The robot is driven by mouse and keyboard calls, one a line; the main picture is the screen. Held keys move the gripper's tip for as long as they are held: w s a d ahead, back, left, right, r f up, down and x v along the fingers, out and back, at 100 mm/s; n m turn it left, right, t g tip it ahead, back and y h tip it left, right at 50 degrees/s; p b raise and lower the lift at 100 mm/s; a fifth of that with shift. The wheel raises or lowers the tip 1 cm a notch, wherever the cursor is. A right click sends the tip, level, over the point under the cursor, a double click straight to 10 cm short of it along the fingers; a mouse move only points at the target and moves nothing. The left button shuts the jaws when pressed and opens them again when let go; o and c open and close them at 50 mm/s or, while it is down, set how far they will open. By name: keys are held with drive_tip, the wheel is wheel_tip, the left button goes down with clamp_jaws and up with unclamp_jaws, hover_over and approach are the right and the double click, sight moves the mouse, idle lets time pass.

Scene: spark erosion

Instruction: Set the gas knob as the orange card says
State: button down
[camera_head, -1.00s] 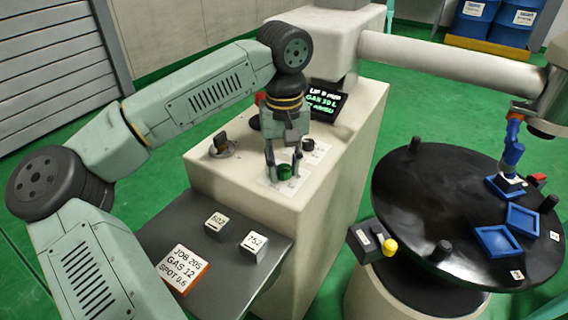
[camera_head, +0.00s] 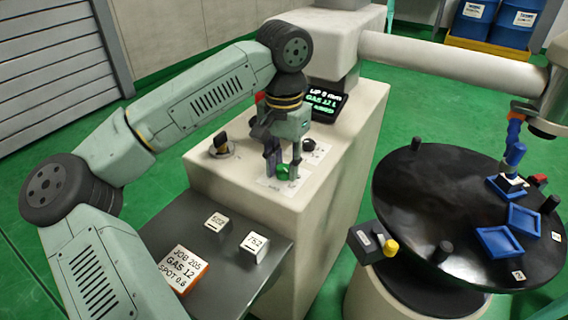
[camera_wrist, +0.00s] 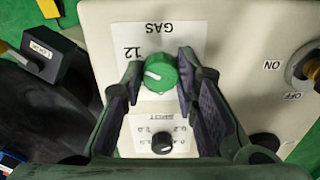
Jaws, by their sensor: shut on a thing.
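The green gas knob (camera_head: 283,172) sits on top of the pale console, and the wrist view shows it (camera_wrist: 162,76) under the label GAS. My gripper (camera_head: 284,166) points down with one finger on each side of the knob, and its fingers (camera_wrist: 161,72) are shut on it. The knob's white pointer is turned toward the printed 12 at upper left in the wrist view. The orange-edged card (camera_head: 180,270) on the grey shelf reads JOB 205, GAS 12, SPOT 0.6. The dark display (camera_head: 324,102) shows a GAS line that looks like 12; its other lines are partly unclear.
A black SPOT knob (camera_wrist: 162,142) is close to my fingers. An ON/OFF switch (camera_head: 221,146) stands left on the console. Two marked blocks (camera_head: 215,221) (camera_head: 255,246) sit on the shelf. A black round table (camera_head: 440,190) with blue trays is at right.

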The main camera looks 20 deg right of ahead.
sight(284, 168)
idle(0.3)
drive_tip(key=c, duration=1.2)
unclamp_jaws()
drive_tip(key=shift+c, duration=0.2)
wheel_tip(284, 168, up, 12)
